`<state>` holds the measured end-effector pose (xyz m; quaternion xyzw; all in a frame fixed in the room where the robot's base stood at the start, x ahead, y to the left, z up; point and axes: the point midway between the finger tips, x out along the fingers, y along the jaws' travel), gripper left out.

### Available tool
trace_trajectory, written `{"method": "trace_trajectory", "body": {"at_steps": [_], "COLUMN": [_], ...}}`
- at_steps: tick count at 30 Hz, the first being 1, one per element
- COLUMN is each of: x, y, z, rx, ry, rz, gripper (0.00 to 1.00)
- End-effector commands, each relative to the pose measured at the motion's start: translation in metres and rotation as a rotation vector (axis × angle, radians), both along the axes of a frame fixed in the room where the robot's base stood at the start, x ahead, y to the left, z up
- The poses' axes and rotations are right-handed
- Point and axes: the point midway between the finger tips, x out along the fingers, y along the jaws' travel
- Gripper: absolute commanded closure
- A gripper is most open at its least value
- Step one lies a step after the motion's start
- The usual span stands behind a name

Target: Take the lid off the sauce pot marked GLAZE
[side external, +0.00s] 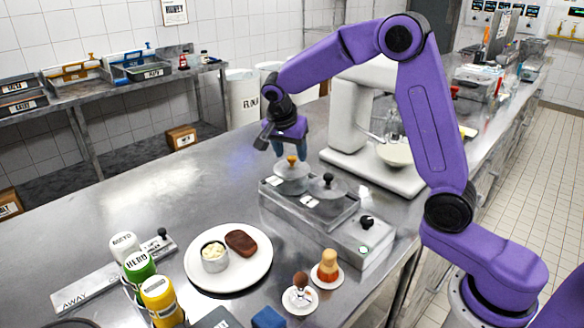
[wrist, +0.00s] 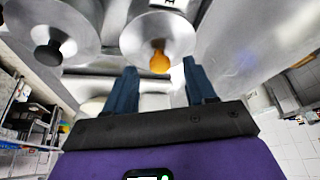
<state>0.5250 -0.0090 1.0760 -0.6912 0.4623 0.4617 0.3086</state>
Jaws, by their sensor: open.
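Two lidded sauce pots sit in a steel warmer (side external: 358,236). One lid (side external: 293,172) has an orange knob (side external: 291,160); the other lid (side external: 326,190) has a black knob (side external: 328,178). Small white labels on the warmer's front are too small to read, so I cannot tell which pot is GLAZE. My gripper (side external: 290,155) is open, pointing down over the orange-knobbed lid. In the wrist view the orange knob (wrist: 160,62) shows between the two blue fingers, with a gap on each side. The black knob (wrist: 48,53) is off to the left there.
A white stand mixer (side external: 355,125) with a bowl stands behind the warmer. A plate (side external: 197,272) with meat and a small cup, bottles (side external: 139,265), and two small saucers (side external: 327,282) are in front.

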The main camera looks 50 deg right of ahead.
Motion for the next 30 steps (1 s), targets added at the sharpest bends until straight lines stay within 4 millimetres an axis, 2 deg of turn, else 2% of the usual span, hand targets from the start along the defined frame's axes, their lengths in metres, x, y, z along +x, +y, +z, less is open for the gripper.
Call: {"method": "trace_trajectory", "body": {"at_steps": [4, 12, 17, 18, 30], "x": [0.0019, 0.0024, 0.0024, 0.0025, 0.0026], "y": [-0.0045, -0.0053, -0.0052, -0.0052, -0.0051], "z": [-0.0133, -0.0150, -0.0148, -0.0148, -0.0129], "rx": [0.000, 0.001, 0.000, 0.000, 0.001], "ry": [0.002, 0.000, -0.001, 0.000, -0.002], "rz": [0.001, 0.001, 0.000, 0.001, 0.001], "gripper": [0.45, 0.45, 0.97, 1.00, 1.00]}}
